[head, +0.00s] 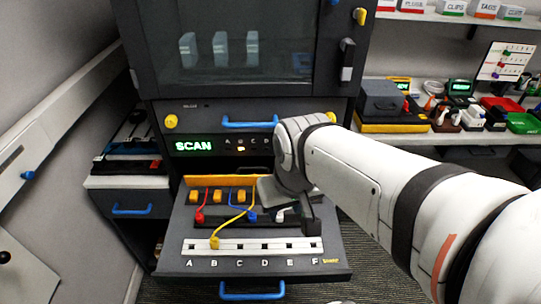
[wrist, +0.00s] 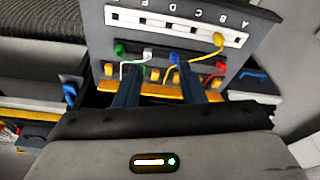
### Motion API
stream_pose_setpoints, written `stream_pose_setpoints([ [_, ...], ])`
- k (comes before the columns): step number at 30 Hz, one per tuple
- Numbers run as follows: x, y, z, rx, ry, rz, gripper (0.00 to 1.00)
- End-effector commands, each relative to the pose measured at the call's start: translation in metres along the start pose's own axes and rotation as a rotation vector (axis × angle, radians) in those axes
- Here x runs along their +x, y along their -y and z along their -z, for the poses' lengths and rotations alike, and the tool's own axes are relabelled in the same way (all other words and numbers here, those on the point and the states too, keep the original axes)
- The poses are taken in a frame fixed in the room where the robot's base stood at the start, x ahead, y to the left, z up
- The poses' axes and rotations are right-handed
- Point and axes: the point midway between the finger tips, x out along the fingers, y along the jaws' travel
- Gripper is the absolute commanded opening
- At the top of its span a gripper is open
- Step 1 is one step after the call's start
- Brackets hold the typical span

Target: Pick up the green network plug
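The green network plug (wrist: 119,48) shows in the wrist view at the left end of a row of plugs on the dark drawer panel, which appears upside down there. In the head view my arm and gripper hide it. My gripper (wrist: 158,74) is open, its two dark fingers apart with nothing held between them. It is over the drawer's right half. In the wrist view the green plug lies beyond and left of the left fingertip, and the white plug (wrist: 148,53) and blue plug (wrist: 175,57) show beyond the gap.
The red plug (head: 199,217) sits left in the row. The yellow plug (head: 214,242) is at the white lettered strip (head: 290,245), its cable arching over the panel. Yellow blocks (head: 192,196) line the drawer's back. The dark cabinet (head: 245,110) with its SCAN display rises behind.

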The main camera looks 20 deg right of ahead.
Motion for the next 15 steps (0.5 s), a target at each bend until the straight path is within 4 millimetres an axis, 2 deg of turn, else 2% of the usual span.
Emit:
stream_pose_setpoints([
  [8, 0.0, 0.0, 0.0, 0.0, -0.001, 0.0, 0.36],
  [12, 0.003, -0.002, 0.002, 0.006, 0.006, -0.001, 0.47],
  [15, 0.014, -0.007, 0.011, 0.027, 0.028, -0.007, 0.47],
])
